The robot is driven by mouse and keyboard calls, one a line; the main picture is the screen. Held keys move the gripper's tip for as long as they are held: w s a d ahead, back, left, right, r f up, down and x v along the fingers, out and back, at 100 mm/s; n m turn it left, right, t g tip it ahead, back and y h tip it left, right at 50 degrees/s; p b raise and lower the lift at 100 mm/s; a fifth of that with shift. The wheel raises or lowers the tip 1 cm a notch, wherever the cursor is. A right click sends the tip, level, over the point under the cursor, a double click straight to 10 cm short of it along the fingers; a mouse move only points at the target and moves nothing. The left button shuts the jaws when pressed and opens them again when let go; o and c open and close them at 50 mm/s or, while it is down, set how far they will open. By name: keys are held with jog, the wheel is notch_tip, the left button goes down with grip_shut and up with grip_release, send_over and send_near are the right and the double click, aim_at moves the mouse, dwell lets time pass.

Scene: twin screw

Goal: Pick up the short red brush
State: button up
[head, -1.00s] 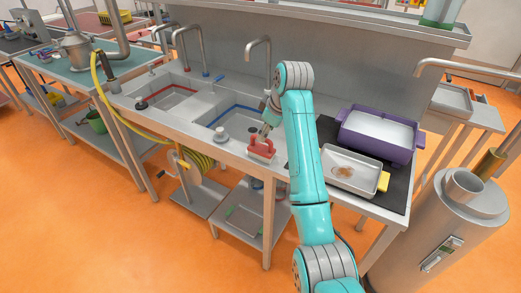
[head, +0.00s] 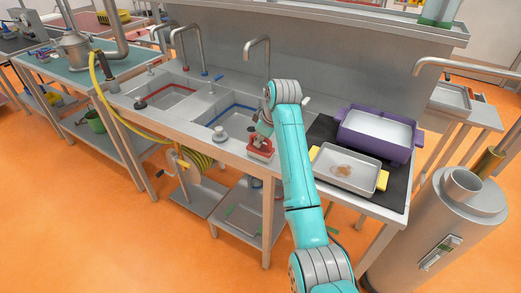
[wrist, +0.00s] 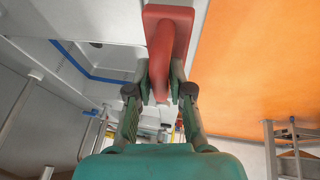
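The short red brush (head: 260,149) sits on the front rim of the sink counter in the head view, just left of my arm. My gripper (head: 264,130) is pointed down right above it. In the wrist view the red brush (wrist: 170,38) fills the top middle, its handle running down between the two fingertips. My gripper (wrist: 162,83) has one dark green finger on each side of the handle, very close to it. Whether the fingers press on the handle cannot be made out. The bristles are not clearly visible.
The sink basin with a blue rim (head: 232,122) lies behind the brush, with a faucet (head: 258,60) at its back. A metal tray with yellow handles (head: 346,168) and a purple pot (head: 378,133) stand on the dark mat to the right. A small white object (head: 220,133) stands left.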

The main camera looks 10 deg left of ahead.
grip_shut()
jog(key=shift+r, duration=0.15)
